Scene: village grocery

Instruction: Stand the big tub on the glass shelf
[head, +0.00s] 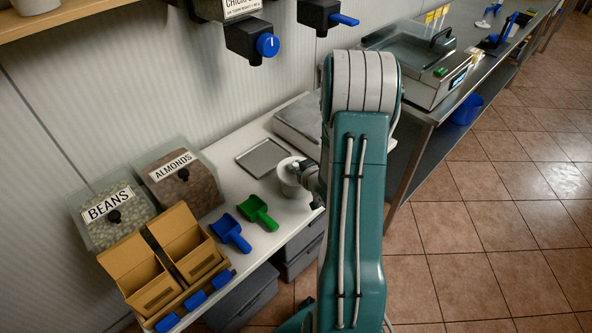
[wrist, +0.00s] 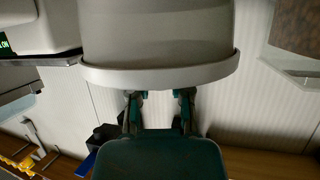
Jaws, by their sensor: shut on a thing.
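The big tub is pale grey-white with a thick rim. It fills the top of the wrist view (wrist: 157,38) and shows small in the head view (head: 288,180), at the right part of the white counter. My gripper (wrist: 160,96) is shut on the tub near its rim; in the head view it is partly hidden behind my arm. I cannot tell whether the tub's base touches the counter. I cannot make out a glass shelf in either view.
The white counter (head: 240,262) carries a flat metal plate (head: 262,158), a green scoop (head: 258,212), a blue scoop (head: 231,232), bins marked BEANS (head: 108,214) and ALMONDS (head: 180,180), and cardboard boxes (head: 139,274). Dispensers (head: 252,40) hang above. Tiled floor on the right is clear.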

